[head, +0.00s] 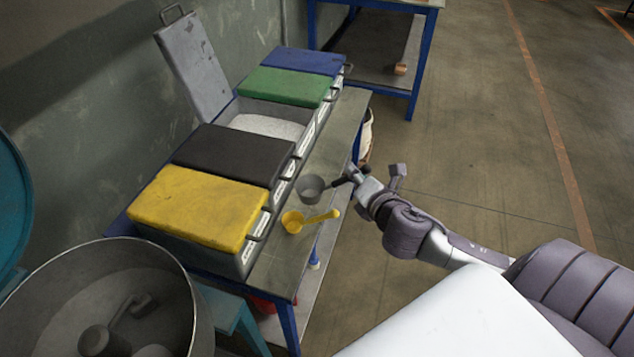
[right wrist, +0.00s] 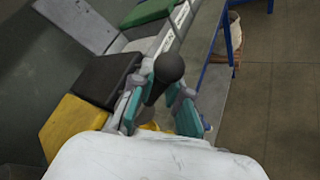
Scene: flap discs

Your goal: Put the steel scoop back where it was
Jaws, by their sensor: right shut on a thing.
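The steel scoop (head: 311,189) is a grey cup with a dark handle, over the front strip of the bench in the head view. My right gripper (head: 362,181) is shut on its handle from the right, at the bench's front edge. In the right wrist view the dark handle (right wrist: 168,72) shows between the teal fingers (right wrist: 160,112); the cup cannot be made out there. I cannot tell whether the cup touches the bench. A yellow scoop (head: 292,222) lies just nearer on the bench strip. My left gripper is out of view.
Bins with yellow (head: 198,207), black (head: 233,155), green (head: 285,87) and blue (head: 308,61) lids line the bench (head: 335,130). One bin (head: 266,126) stands open, showing pale powder, its lid (head: 193,67) tilted up. A large round metal drum (head: 187,300) stands front left.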

